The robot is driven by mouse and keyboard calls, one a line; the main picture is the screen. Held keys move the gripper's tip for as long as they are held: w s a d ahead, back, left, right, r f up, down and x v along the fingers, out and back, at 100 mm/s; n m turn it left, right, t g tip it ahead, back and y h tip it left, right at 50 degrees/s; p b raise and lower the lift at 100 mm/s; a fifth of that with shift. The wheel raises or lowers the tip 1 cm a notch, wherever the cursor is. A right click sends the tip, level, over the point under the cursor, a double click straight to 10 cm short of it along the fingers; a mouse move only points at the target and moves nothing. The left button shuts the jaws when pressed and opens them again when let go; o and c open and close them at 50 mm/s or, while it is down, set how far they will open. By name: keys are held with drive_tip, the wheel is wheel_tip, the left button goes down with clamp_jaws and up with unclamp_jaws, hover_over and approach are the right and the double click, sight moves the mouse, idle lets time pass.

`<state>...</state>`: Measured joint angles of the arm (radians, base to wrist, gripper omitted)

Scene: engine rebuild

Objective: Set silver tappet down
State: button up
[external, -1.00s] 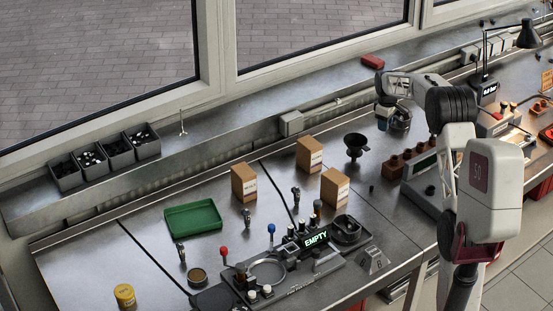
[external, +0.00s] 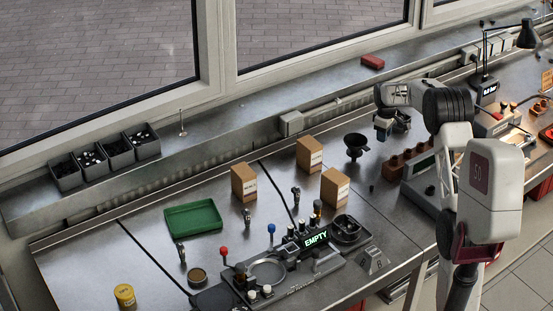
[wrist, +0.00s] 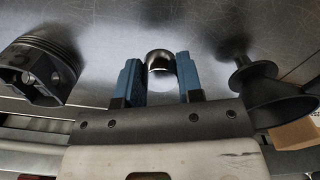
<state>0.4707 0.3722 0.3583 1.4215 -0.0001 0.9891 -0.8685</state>
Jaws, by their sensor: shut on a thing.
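My gripper (wrist: 160,80) has its blue fingers shut on the silver tappet (wrist: 160,62), a short shiny cylinder with a dark curved top edge and a bright face. The metal surface shows beyond it; I cannot tell whether the tappet touches it. In the external view my gripper (external: 384,130) hangs at the back of the bench, just left of the piston and right of the black funnel. The tappet cannot be made out there.
A piston (wrist: 40,70) is close on the left in the wrist view. A black funnel (wrist: 265,88) is close on the right, with a cardboard box (wrist: 295,134) beside it. In the external view, the funnel (external: 356,145) stands behind a wooden holder (external: 393,167).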

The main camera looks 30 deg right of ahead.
sight(380, 150)
drive_tip(key=shift+f, duration=2.45)
drive_tip(key=shift+f, duration=0.1)
drive_tip(key=o, duration=0.9)
wheel_tip(380, 150, up, 12)
drive_tip(key=shift+r, duration=0.1)
